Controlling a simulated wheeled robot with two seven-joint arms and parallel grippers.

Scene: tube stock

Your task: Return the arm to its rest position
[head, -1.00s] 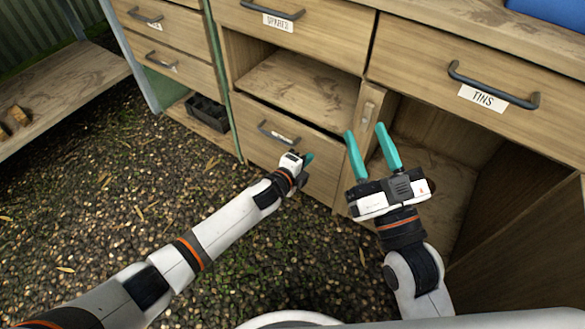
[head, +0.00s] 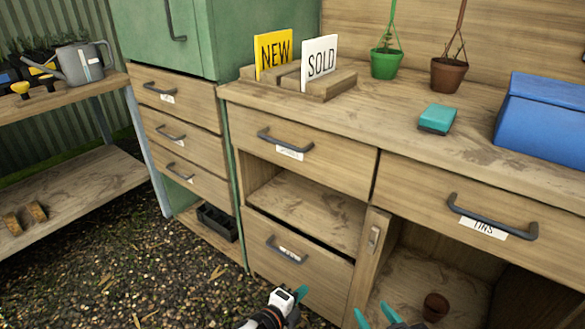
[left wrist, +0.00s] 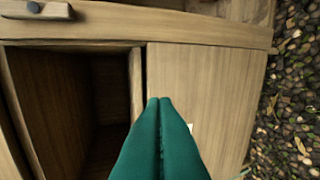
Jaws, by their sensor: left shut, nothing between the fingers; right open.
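My left gripper (head: 302,288) shows at the bottom of the head view, in front of the lower drawer (head: 325,278). Its teal fingers are shut together and empty. In the left wrist view the shut fingers (left wrist: 165,102) point toward a pale wooden front (left wrist: 205,85); I cannot tell whether they touch it. My right gripper (head: 375,312) is at the bottom edge of the head view, to the right of the left one. Its two teal fingers are apart with nothing between them. Most of both arms is out of frame.
The bench top (head: 400,155) holds signs, hanging pots, a teal block (head: 437,119) and a blue box (head: 545,120). Gravel ground (head: 150,275) is open at the left.

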